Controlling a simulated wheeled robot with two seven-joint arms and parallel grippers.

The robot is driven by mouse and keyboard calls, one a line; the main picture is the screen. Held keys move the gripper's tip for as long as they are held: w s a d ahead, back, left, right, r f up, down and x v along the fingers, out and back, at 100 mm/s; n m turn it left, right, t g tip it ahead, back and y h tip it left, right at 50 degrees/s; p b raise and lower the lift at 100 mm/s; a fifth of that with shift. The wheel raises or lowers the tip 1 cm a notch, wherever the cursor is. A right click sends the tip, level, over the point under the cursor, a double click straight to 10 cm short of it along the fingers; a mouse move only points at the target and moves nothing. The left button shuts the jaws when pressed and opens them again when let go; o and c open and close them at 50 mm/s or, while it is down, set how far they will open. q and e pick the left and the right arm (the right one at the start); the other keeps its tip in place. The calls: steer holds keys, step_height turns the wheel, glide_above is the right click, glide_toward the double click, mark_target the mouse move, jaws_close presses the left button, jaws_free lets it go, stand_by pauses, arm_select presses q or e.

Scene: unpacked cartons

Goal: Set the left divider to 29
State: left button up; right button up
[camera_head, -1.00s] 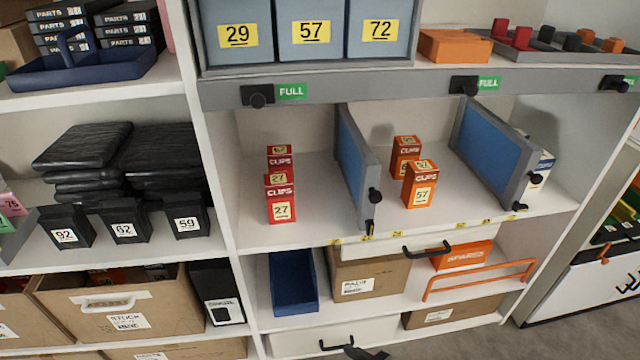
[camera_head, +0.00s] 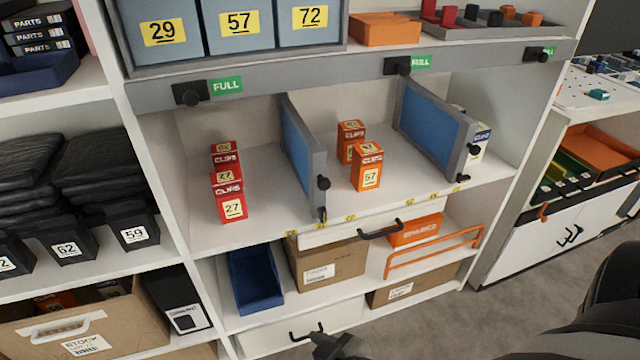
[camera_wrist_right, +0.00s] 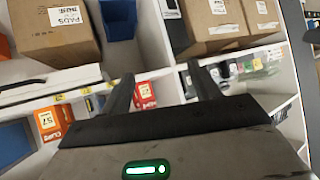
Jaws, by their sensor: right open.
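The left divider (camera_head: 302,155) is an upright blue panel with a grey frame and black knobs. It stands on the middle shelf between the red clips boxes marked 27 (camera_head: 230,203) and the orange clips boxes marked 57 (camera_head: 367,166). The right divider (camera_head: 433,122) stands to the right of the orange boxes. Yellow tags (camera_head: 350,217) line the shelf's front edge, too small to read. My right gripper (camera_wrist_right: 160,85) is open and empty in the right wrist view, with the red boxes (camera_wrist_right: 145,95) beyond its fingers. My left gripper is not in view.
Above, grey-blue bins marked 29 (camera_head: 163,31), 57 and 72 stand on a shelf with a grey front rail (camera_head: 300,83). Below are a blue bin (camera_head: 255,278), a carton (camera_head: 325,265) and a handled drawer (camera_head: 345,228). Black arm parts of mine fill the lower right.

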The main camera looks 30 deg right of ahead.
stand_by(0.3)
steer(key=shift+c, duration=1)
steer(key=w+d+r+t+h+b, duration=0.1)
steer(key=w+d, duration=0.1)
steer(key=d, duration=0.1)
steer(key=w+d+r+m+t+h+b, duration=0.1)
steer(key=w+d, duration=0.1)
steer(key=w+d+r+m+t+h+b, duration=0.1)
steer(key=w+d, duration=0.2)
steer(key=shift+w+d+r+t+h+b, duration=0.1)
steer(key=shift+d+r+t+h+b, duration=0.2)
steer(key=shift+d+t+b, duration=0.1)
steer(key=shift+c, duration=0.6)
steer(key=m+t+h+b, duration=0.2)
steer(key=m+t+h, duration=0.1)
steer(key=h, duration=0.1)
glide_toward(325, 186)
steer(key=x, duration=0.9)
steer(key=shift+w, duration=0.25)
steer(key=shift+w+d, duration=0.2)
steer(key=shift+w, duration=0.4)
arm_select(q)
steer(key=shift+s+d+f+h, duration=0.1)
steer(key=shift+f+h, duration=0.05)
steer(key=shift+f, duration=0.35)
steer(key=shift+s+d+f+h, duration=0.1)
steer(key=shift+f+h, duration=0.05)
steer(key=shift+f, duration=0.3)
